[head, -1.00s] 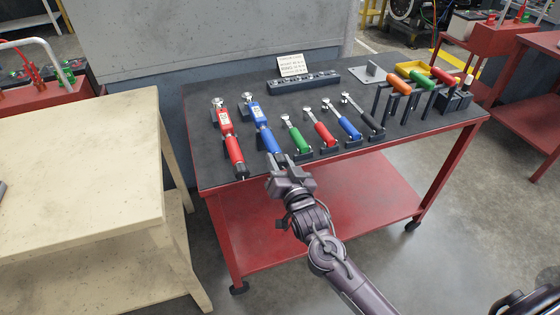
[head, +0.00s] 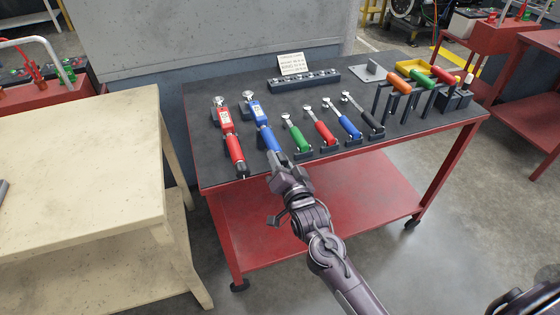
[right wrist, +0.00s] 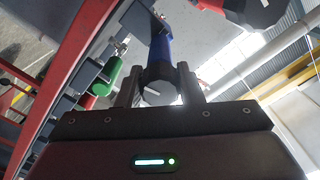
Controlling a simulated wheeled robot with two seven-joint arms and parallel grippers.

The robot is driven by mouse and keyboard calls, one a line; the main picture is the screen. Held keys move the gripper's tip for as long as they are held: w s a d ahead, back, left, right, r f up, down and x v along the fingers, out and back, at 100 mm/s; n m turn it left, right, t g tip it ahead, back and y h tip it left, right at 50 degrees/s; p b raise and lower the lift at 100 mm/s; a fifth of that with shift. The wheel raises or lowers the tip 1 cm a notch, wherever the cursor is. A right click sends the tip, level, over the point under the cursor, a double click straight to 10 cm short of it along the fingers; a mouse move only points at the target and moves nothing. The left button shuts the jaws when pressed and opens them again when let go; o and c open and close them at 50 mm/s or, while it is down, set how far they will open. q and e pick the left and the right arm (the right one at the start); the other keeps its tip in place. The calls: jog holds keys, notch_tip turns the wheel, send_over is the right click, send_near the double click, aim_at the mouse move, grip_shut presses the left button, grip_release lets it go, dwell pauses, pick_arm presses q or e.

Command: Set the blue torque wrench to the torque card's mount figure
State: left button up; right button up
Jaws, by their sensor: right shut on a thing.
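The blue torque wrench (head: 263,127) lies on the dark table top, its ratchet head away from me and a pale scale window on its body. My right gripper (head: 279,158) is at the near end of its handle. In the right wrist view, the gripper (right wrist: 160,88) is shut on the wrench's dark end knob (right wrist: 157,92), which has a pale line on its face; the blue handle (right wrist: 160,52) runs on behind it. The torque card (head: 292,64) stands at the back of the table; its print is too small to read. My left gripper is not in view.
A red torque wrench (head: 232,137) lies close on the left. Several smaller wrenches with green (head: 298,140), red, blue and black handles lie right. A socket rail (head: 304,81) is behind, a tool rack (head: 405,97) at right. A beige bench (head: 80,150) stands left.

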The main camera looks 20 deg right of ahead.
jog(key=o, duration=1)
jog(key=shift+c, duration=0.2)
jog(key=shift+s+f, duration=0.15)
jog(key=shift+s, duration=0.4)
jog(key=s+b, duration=0.1)
jog(key=s, duration=0.5)
jog(key=shift+s+d, duration=0.15)
jog(key=shift+s, duration=0.2)
